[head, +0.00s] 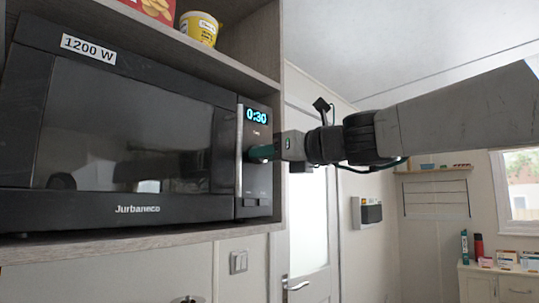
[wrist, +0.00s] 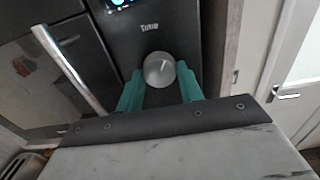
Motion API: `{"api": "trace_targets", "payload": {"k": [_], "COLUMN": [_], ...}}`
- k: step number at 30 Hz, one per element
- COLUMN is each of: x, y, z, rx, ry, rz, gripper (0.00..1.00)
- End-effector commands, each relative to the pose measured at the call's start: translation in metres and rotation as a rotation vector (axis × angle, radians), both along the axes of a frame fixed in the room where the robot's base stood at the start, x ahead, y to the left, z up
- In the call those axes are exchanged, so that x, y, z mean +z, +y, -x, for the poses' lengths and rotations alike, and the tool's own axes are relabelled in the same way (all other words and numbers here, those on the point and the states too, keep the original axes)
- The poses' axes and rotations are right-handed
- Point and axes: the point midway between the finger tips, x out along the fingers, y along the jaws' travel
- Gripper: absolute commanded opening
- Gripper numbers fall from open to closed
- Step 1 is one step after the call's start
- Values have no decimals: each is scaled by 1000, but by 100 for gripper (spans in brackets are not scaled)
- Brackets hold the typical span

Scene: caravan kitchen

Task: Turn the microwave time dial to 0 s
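The microwave (head: 120,130) is black, with a shut door and a "1200 W" label, and sits on a wooden shelf at the left in the head view. Its display (head: 257,116) reads 0:30. The time dial (wrist: 159,70) is a round silver knob with a pointer line, under the word "Time" in the wrist view. My gripper (head: 262,153) is at the control panel and hides the dial in the head view. In the wrist view its teal fingers (wrist: 160,90) stand apart on either side of the dial's lower part. I cannot tell whether they touch it.
The microwave's vertical door handle (wrist: 80,82) is left of my gripper. A yellow tub (head: 200,28) and a red box stand on the shelf above. A door (head: 308,200) is to the right, beyond the cabinet's side panel.

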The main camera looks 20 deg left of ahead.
Motion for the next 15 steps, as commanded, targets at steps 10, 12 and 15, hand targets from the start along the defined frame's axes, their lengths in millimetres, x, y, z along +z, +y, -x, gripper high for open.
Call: {"api": "trace_targets", "payload": {"k": [10, 12, 15], "x": [0, 0, 0], "y": [0, 0, -1], "z": [0, 0, 0], "rx": [-1, -1, 0], "ry": [-66, -103, -164], "rz": [27, 42, 68], "gripper": [14, 14, 14]}}
